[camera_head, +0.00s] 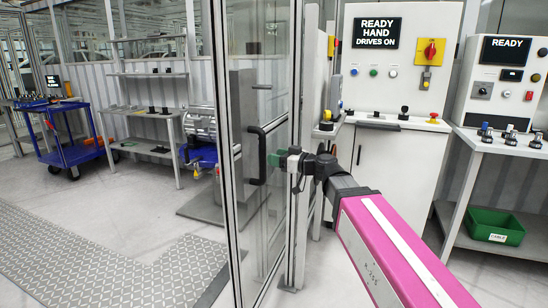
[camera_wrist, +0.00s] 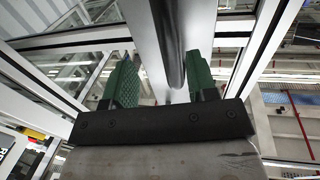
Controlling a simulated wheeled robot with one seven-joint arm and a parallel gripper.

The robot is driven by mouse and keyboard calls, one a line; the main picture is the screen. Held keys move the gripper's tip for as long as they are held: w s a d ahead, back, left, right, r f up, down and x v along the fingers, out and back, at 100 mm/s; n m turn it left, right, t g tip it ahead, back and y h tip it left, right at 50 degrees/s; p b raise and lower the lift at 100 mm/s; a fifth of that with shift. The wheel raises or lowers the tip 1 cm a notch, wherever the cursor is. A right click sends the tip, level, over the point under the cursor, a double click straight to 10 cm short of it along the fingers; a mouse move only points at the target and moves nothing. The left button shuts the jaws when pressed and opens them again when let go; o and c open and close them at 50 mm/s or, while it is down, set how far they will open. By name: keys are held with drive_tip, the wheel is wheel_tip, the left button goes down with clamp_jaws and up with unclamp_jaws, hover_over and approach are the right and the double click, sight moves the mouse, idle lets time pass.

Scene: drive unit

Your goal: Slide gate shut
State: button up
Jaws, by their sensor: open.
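The gate is a tall clear panel in a grey metal frame (camera_head: 228,150), standing upright in the middle of the head view. Its black bow handle (camera_head: 258,158) is on the panel, and the handle's dark bar also shows in the wrist view (camera_wrist: 168,40). My gripper (camera_head: 274,160) is at the handle, just right of it in the head view. In the wrist view, my gripper (camera_wrist: 160,72) has its green fingers apart, one on each side of the bar. A gap shows on both sides, so neither finger visibly grips it. Left of the gate frame I see an open floor area.
A patterned grey mat (camera_head: 95,255) covers the floor at left. A blue cart (camera_head: 70,145) and a grey shelf unit (camera_head: 150,120) stand behind. A white cabinet (camera_head: 385,165) with a "READY HAND DRIVES ON" display is at right. A green bin (camera_head: 492,226) sits under the right bench.

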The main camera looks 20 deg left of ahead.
drive_tip(key=shift+v, duration=2.4)
drive_tip(key=shift+c, duration=1.4)
drive_tip(key=shift+w+a+n+g+h, duration=0.9)
drive_tip(key=shift+w+a+n+g, duration=1.35)
drive_tip(key=shift+n+g, duration=3.5)
drive_tip(key=s+a+m+g, duration=0.2)
drive_tip(key=s+a, duration=0.1)
drive_tip(key=a, duration=0.4)
drive_tip(key=shift+s+a+r, duration=0.25)
drive_tip(key=shift+s+r, duration=0.05)
drive_tip(key=shift+r, duration=0.05)
drive_tip(key=shift+m, duration=0.25)
drive_tip(key=shift+s, duration=0.1)
clamp_jaws()
